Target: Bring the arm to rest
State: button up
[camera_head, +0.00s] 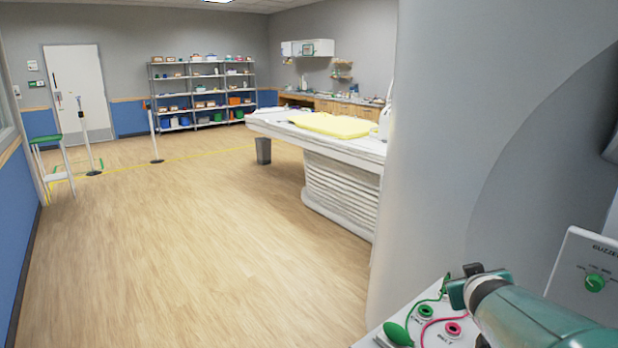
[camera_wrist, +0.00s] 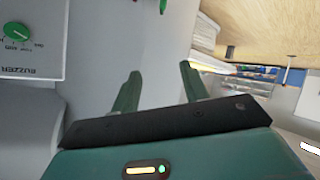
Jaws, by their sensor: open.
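My arm, teal and dark, reaches in from the lower right of the head view. Its end is over a white panel by the big grey magnet housing (camera_head: 440,150). In the wrist view my gripper (camera_wrist: 160,85) shows two green fingers spread apart, with nothing between them. Behind the fingers is a plain grey surface. In the head view the fingers are mostly hidden by the arm.
A white panel with a green socket (camera_head: 426,311), a pink socket (camera_head: 453,328) and a green bulb (camera_head: 398,333) lies beside my arm. A buzzer box (camera_head: 590,275) with a green knob stands right. A patient table (camera_head: 340,190) stands beyond; the wooden floor (camera_head: 200,240) is wide open.

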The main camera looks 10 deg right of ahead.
jog(key=s+a+g+y, duration=0.1)
jog(key=s+a+y, duration=0.1)
jog(key=s+a, duration=0.3)
jog(key=s+a+f+n+g+y, duration=0.1)
jog(key=s+a, duration=0.4)
jog(key=a, duration=0.8)
jog(key=s+a+f+g+y, duration=0.1)
jog(key=s+a+g+y, duration=0.2)
jog(key=s+a, duration=0.3)
jog(key=a, duration=0.2)
jog(key=shift+a+f, duration=0.25)
jog(key=shift+a, duration=0.15)
jog(key=shift+w, duration=0.1)
jog(key=shift+c, duration=1)
jog(key=shift+d, duration=0.1)
jog(key=shift+d, duration=0.15)
